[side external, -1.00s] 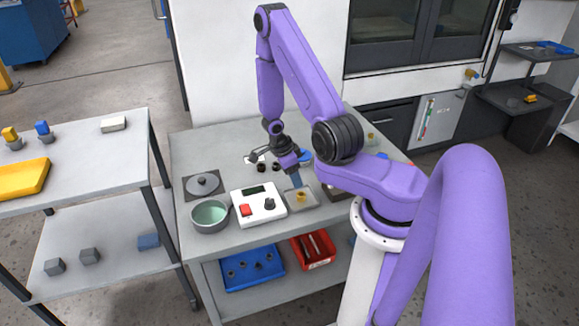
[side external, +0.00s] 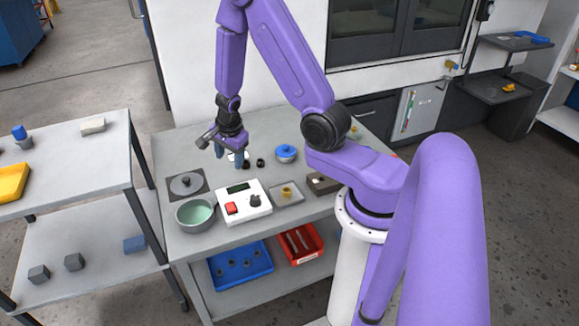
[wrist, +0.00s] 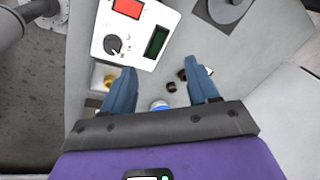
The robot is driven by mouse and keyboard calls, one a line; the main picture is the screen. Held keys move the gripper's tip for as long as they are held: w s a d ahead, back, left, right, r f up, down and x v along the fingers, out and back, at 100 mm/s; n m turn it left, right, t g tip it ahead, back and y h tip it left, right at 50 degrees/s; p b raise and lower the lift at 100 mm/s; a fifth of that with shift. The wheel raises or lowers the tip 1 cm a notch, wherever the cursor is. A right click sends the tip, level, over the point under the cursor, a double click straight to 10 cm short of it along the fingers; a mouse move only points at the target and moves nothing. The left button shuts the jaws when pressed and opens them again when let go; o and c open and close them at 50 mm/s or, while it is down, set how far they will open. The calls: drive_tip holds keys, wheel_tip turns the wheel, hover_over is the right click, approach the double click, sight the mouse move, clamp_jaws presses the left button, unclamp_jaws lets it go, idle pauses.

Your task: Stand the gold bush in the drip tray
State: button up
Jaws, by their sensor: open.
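The gold bush (side external: 286,192) stands in the shallow grey drip tray (side external: 298,194), right of the white control box. It looks upright. In the wrist view the gold bush (wrist: 109,79) shows at the left, partly behind a finger. My gripper (side external: 228,156) is open and empty. It hangs above the back of the table, left of the tray and apart from the bush. In the wrist view its two blue fingers (wrist: 160,68) are spread with nothing between their tips.
The white control box (side external: 243,201) stands left of the tray. Two small dark bushes (side external: 253,163) and a blue-topped pot (side external: 286,152) stand behind. A dark box (side external: 322,183) is right of the tray.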

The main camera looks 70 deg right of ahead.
drive_tip(key=a+r+n+y, duration=0.2)
drive_tip(key=a+r+n, duration=0.1)
drive_tip(key=a+n, duration=0.15)
drive_tip(key=a+r+n+t+y, duration=0.1)
drive_tip(key=a+r+n, duration=0.15)
drive_tip(key=a, duration=0.35)
drive_tip(key=a+r+n+y, duration=0.2)
drive_tip(key=a+n, duration=0.2)
drive_tip(key=a, duration=0.2)
drive_tip(key=s+a+r+n+g, duration=0.1)
drive_tip(key=s+a+r+n, duration=0.15)
drive_tip(key=s+n, duration=0.2)
drive_tip(key=s+a+r+n+g, duration=0.2)
drive_tip(key=s+a+n, duration=0.2)
drive_tip(key=s, duration=0.2)
drive_tip(key=s+d+r+n+h, duration=0.1)
drive_tip(key=s+d+r+n, duration=0.1)
drive_tip(key=s+n, duration=0.4)
drive_tip(key=s+d+r+n+h, duration=0.2)
drive_tip(key=s+n, duration=0.4)
drive_tip(key=s, duration=0.3)
drive_tip(key=shift+d+r+n, duration=0.35)
drive_tip(key=shift+d+r, duration=0.05)
drive_tip(key=shift+d, duration=0.25)
